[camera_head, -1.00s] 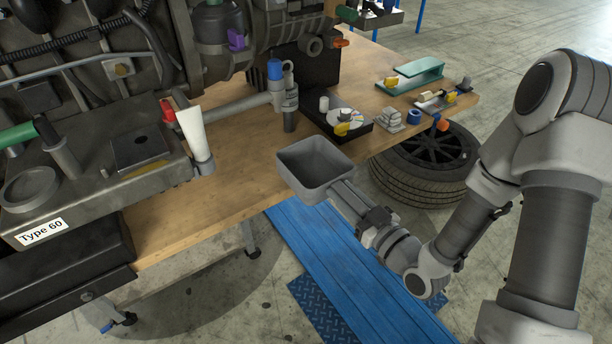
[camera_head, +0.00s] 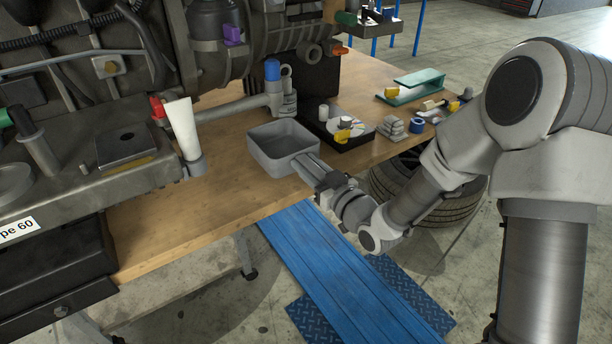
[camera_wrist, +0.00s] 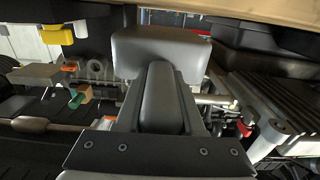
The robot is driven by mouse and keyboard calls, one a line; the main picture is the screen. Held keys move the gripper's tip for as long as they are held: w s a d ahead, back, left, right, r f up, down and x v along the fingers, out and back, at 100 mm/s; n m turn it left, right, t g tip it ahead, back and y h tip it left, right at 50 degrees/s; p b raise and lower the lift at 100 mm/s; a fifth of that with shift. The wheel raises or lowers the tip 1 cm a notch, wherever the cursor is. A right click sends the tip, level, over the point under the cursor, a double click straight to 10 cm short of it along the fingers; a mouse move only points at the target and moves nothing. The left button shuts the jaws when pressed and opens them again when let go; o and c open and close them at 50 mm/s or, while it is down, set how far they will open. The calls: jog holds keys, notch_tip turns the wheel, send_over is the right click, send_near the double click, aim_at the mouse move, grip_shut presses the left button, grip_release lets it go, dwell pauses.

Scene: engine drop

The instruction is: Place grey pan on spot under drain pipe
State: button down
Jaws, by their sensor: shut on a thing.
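The grey pan (camera_head: 268,160) is a square, open-topped pan and looks empty. It is over the wooden bench top near its front edge, roughly level; I cannot tell whether it touches the wood. My gripper (camera_head: 304,167) is shut on the pan's right side. The pan also shows in the wrist view (camera_wrist: 160,52), with my gripper (camera_wrist: 161,95) in front of it. The drain pipe (camera_head: 230,109) runs from the engine to a blue-capped upright fitting (camera_head: 273,80). The pan is in front of and slightly below this fitting. The spot beneath is partly hidden by the pan.
A white tube (camera_head: 183,130) stands left of the pan. A black tray (camera_head: 350,139) with small items lies to the right, with grey blocks (camera_head: 392,126) beside it. The engine (camera_head: 120,60) fills the upper left. Bare bench (camera_head: 190,218) lies front left.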

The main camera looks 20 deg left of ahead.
jog(key=shift+w+a, duration=0.2)
jog(key=shift+a, duration=0.1)
jog(key=shift+f, duration=1.7)
jog(key=shift+f+b, duration=0.25)
jog(key=shift+b, duration=0.25)
jog(key=c, duration=0.5)
grip_release()
jog(key=shift+r, duration=0.1)
